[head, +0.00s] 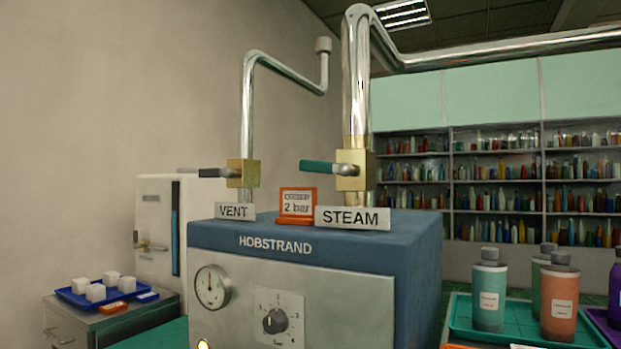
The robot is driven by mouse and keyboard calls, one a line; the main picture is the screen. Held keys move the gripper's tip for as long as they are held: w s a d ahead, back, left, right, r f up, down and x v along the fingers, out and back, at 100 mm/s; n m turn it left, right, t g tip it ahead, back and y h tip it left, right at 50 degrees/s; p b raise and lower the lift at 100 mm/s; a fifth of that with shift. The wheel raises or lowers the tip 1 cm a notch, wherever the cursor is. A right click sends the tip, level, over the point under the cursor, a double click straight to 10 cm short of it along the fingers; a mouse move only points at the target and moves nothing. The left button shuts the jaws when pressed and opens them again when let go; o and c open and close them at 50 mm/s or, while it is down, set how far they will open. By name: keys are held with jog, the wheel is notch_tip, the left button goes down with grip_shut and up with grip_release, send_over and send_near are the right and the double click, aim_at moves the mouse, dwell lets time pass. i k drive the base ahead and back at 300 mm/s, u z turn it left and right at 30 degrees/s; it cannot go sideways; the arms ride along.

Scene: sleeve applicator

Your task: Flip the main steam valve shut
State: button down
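The steam valve is a brass block (355,171) on the thick upright pipe, above a sign reading STEAM (352,218). Its green-sleeved lever (322,167) points left, level and crosswise to the upright pipe. A second brass valve (243,173) sits on the thinner pipe to the left, behind a sign reading VENT (235,211). My gripper is not in view.
Both pipes rise from the blue-topped HOBSTRAND machine (314,235), with a gauge (212,287) and dial (275,320) in front. An orange 2 bar sign (297,203) stands between the valves. Bottles (488,290) stand on a green tray (461,318) at right; a blue tray (72,296) is at left.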

aim_at(344, 169)
jog(key=z, duration=0.75)
jog(key=k, duration=0.65)
jog(key=u, duration=1.1)
